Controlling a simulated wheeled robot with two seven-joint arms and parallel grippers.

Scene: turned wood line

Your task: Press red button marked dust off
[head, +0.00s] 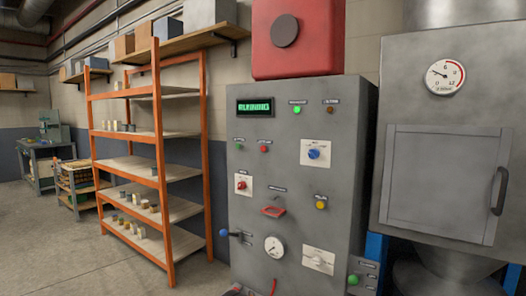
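A grey control cabinet (290,110) stands in the middle of the head view. A small round red button or lamp (264,148) is at its upper left, beside a green one (239,147). A red knob or button (241,185) sits on a white plate lower left. A red flap-like part (273,211) is on the panel below the middle. The labels are too small to read, so I cannot tell which red control is marked dust off.
The panel also carries a lit green display (255,106), a blue knob (313,154), a yellow button (320,204), a gauge (274,247) and a blue-tipped lever (224,232). An orange shelf rack (162,150) stands left, a grey machine with a door (440,185) right.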

